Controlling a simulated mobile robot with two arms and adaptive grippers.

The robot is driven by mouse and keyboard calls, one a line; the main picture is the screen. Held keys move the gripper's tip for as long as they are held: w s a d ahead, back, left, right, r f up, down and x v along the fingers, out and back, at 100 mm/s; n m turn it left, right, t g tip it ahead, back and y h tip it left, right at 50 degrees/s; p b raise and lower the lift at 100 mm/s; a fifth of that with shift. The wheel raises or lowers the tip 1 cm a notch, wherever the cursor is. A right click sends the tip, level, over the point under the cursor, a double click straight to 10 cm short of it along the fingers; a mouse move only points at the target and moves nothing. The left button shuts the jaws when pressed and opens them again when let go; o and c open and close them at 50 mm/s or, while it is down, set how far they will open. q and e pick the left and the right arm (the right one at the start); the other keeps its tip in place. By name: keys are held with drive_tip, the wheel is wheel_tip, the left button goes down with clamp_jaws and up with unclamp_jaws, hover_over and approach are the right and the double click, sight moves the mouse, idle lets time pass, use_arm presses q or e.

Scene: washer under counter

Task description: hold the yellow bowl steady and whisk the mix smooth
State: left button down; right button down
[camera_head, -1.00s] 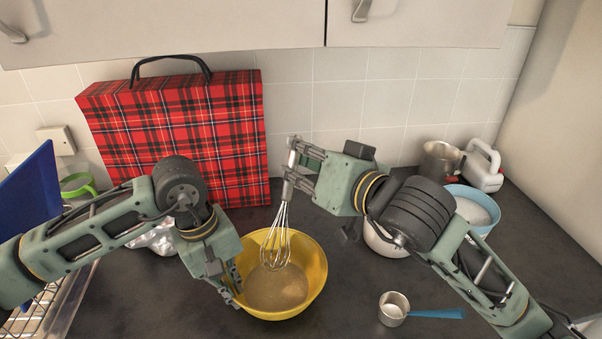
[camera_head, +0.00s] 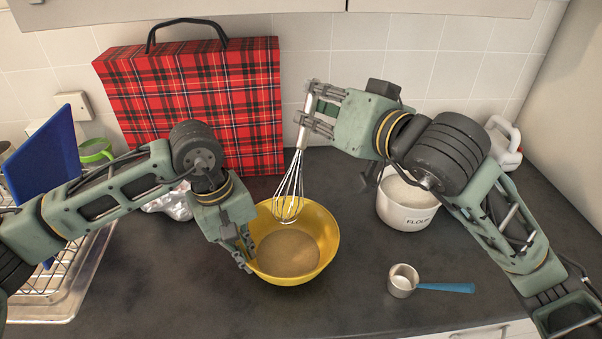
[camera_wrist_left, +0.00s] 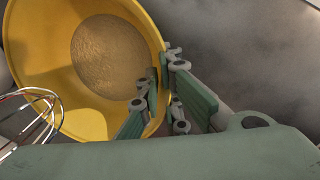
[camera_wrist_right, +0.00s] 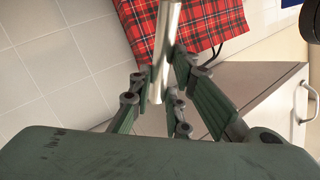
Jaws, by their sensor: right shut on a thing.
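The yellow bowl (camera_head: 322,262) stands upright on the dark counter, with a tan mix (camera_head: 288,252) inside. The mix looks fairly even; it also shows in the left wrist view (camera_wrist_left: 108,52). My left gripper (camera_head: 245,262) is at the bowl's left rim. In the left wrist view its fingers (camera_wrist_left: 162,75) are closed on the rim, one on each side. My right gripper (camera_head: 308,108) is shut on the handle of the metal whisk (camera_head: 289,188), also seen in the right wrist view (camera_wrist_right: 166,40). The whisk is nearly upright, its wire end over the bowl's far part, seemingly clear of the mix.
A white flour pot (camera_head: 407,210) stands right of the bowl. A measuring cup (camera_head: 403,281) with a blue handle lies at the front right. A red tartan bag (camera_head: 200,110) stands behind. A dish rack with a blue board (camera_head: 45,165) is at the left.

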use_arm(q)
drive_tip(key=shift+f, duration=0.1)
idle(0.3)
drive_tip(key=c, duration=1.9)
unclamp_jaws()
drive_tip(key=shift+o, duration=0.2)
wheel_tip(320, 180, up, 12)
drive_tip(key=a, duration=0.2)
drive_tip(key=shift+w, duration=0.2)
drive_tip(key=shift+s+f, duration=0.1)
